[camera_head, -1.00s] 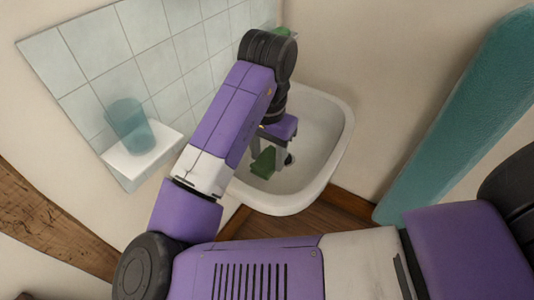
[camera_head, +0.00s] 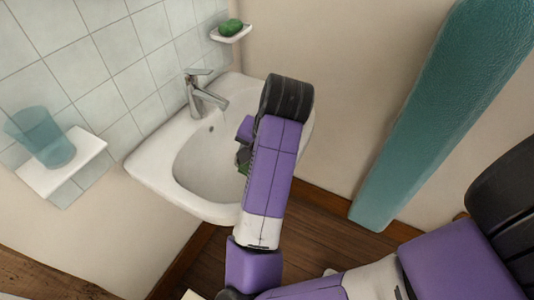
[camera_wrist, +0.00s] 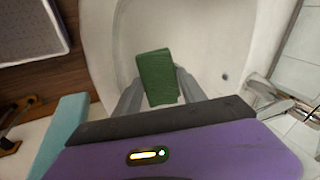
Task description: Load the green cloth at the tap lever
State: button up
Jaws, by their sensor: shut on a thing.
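The green cloth (camera_wrist: 157,76) is a small folded block between the two grey fingers of my gripper (camera_wrist: 160,88) in the wrist view, with the white basin behind it. In the head view only a sliver of the cloth (camera_head: 243,169) shows beside my arm, at the right side of the basin (camera_head: 180,172). My arm hides most of my gripper (camera_head: 242,158) there. The chrome tap (camera_head: 204,97) stands at the back of the basin with its flat lever (camera_head: 198,72) on top. The cloth is apart from the tap, to its right and nearer.
A translucent blue cup (camera_head: 42,138) stands on a white wall shelf (camera_head: 70,165) at left. A green soap-like piece (camera_head: 230,27) sits on a small dish (camera_head: 233,37) above the tap. A tall teal panel (camera_head: 430,120) stands at right. The basin bowl looks empty.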

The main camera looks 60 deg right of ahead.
jog(key=shift+w+a+r, duration=0.2)
jog(key=shift+w+a, duration=0.05)
jog(key=shift+a, duration=0.2)
jog(key=shift+w+a+m+t+h, duration=0.15)
jog(key=shift+m+t+h, duration=0.15)
jog(key=shift+m+h, duration=0.1)
jog(key=shift+r, duration=0.15)
jog(key=shift+a, duration=0.1)
jog(key=shift+w, duration=0.15)
jog(key=shift+w, duration=0.15)
jog(key=w+d+f+p, duration=0.1)
jog(key=w+d+p, duration=0.1)
jog(key=w, duration=0.4)
jog(key=w+d+f+p, duration=0.2)
jog(key=w+d+p, duration=0.1)
jog(key=w, duration=0.3)
jog(key=shift+w+d+p, duration=0.2)
jog(key=shift+d+p, duration=0.1)
jog(key=shift+p, duration=0.2)
